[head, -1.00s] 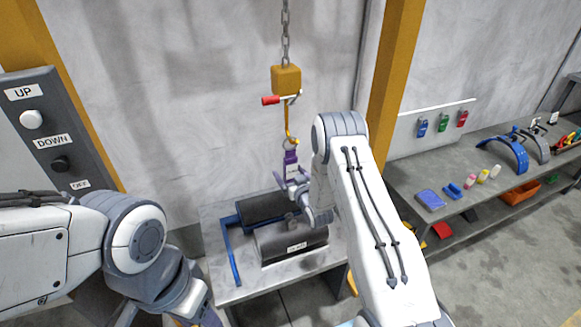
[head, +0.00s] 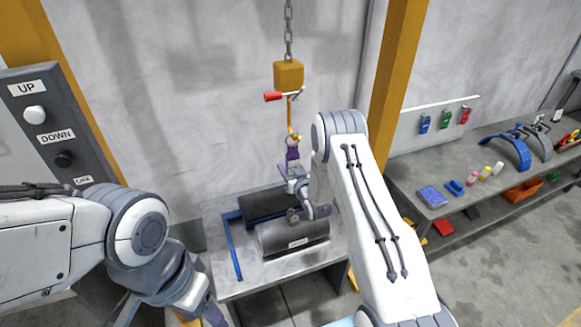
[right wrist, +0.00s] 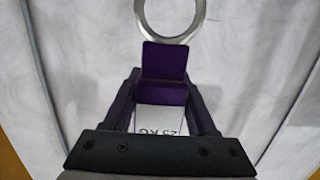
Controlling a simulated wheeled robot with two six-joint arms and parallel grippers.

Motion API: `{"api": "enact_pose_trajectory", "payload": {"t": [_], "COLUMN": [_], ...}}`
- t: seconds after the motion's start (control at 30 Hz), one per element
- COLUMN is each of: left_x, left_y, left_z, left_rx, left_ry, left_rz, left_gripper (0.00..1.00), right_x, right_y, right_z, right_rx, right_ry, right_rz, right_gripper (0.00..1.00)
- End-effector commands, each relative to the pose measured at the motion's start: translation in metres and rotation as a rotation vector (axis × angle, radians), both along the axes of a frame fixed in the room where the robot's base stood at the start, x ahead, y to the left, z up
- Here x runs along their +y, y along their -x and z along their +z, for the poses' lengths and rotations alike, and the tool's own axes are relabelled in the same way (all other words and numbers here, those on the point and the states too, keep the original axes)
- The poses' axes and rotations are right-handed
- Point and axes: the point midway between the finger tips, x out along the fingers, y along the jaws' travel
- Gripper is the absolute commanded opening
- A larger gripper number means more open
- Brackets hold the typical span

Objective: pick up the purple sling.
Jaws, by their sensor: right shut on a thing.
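The purple sling (head: 292,153) is upright at the hoist hook, above the barrels. In the right wrist view it shows as a purple band (right wrist: 163,60) with a white label reading 25 KG and a metal ring (right wrist: 171,18) at its top. My right gripper (head: 296,178) is shut on the sling below the ring. The yellow hook (head: 291,116) hangs right above the sling; I cannot tell whether the ring still sits on it. My left gripper (head: 190,308) is low at the left, partly cut off by the frame edge, and its jaws cannot be made out.
A yellow hoist block (head: 288,75) with a red handle hangs on a chain. Two dark barrels (head: 293,238) lie on a grey table (head: 237,286) below the sling. A control panel (head: 50,130) stands at left, a workbench (head: 415,182) with small items at right.

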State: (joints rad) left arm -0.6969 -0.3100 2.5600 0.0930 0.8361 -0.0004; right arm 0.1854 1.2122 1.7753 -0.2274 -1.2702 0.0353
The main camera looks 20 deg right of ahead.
Motion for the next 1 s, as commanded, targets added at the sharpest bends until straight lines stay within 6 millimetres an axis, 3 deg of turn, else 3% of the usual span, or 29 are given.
{"api": "enact_pose_trajectory", "payload": {"t": [0.27, 1.0], "left_x": [0.0, 0.0], "left_y": [0.0, 0.0], "left_z": [-0.005, -0.026], "left_rx": [0.0, 0.0], "left_ry": [0.0, 0.0], "left_rz": [0.0, 0.0], "left_gripper": [0.57, 0.57], "right_x": [-0.001, -0.005], "right_y": [0.014, 0.13], "right_z": [0.016, 0.075], "right_rx": [-0.004, -0.003], "right_ry": [0.001, 0.001], "right_rz": [-0.001, -0.001], "right_gripper": [0.0, 0.0]}}
